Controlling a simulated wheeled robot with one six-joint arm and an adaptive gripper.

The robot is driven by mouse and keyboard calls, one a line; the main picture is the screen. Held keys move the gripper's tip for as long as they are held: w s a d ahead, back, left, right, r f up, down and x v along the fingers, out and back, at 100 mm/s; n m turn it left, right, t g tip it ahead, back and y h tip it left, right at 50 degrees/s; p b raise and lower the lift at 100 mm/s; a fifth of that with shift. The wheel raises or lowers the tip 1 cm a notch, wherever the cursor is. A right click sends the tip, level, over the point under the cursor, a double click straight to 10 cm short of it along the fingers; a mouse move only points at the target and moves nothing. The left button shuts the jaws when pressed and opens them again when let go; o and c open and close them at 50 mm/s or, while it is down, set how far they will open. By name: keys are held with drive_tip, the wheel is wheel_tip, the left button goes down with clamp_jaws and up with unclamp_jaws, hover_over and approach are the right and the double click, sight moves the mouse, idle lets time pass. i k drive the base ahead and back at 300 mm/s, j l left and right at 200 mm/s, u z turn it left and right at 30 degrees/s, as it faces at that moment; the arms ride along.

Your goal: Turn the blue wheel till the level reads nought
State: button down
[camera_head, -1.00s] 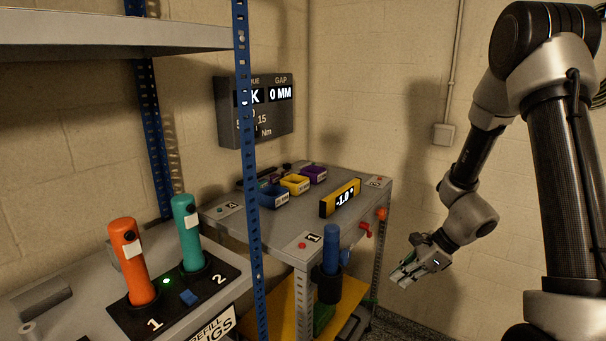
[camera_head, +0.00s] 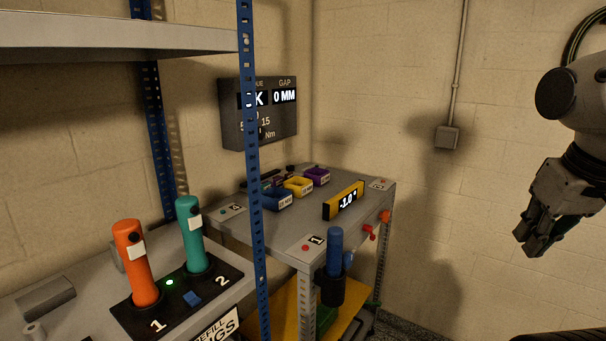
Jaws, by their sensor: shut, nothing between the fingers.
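The yellow level (camera_head: 344,201) lies on the grey table (camera_head: 270,232) near its right side, and its display reads -1.0°. A small blue part (camera_head: 348,259) shows at the table's front edge, mostly hidden behind a blue-handled tool in a black holder; it may be the blue wheel, but I cannot tell its full shape. My gripper (camera_head: 526,246) is at the right of the view, shut and empty, pointing down. It is well to the right of the table and touches nothing.
The blue-handled tool (camera_head: 335,250) stands in its holder at the front corner. Red (camera_head: 369,232) and orange (camera_head: 384,216) parts sit on the right edge. Coloured bins (camera_head: 298,187) are at the back. A blue shelf post (camera_head: 250,170) stands in front. Clear space separates table and gripper.

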sight(348, 258)
drive_tip(key=k+j+u, duration=0.15)
drive_tip(key=k, duration=0.3)
drive_tip(key=k+j+u, duration=0.15)
drive_tip(key=k, duration=0.25)
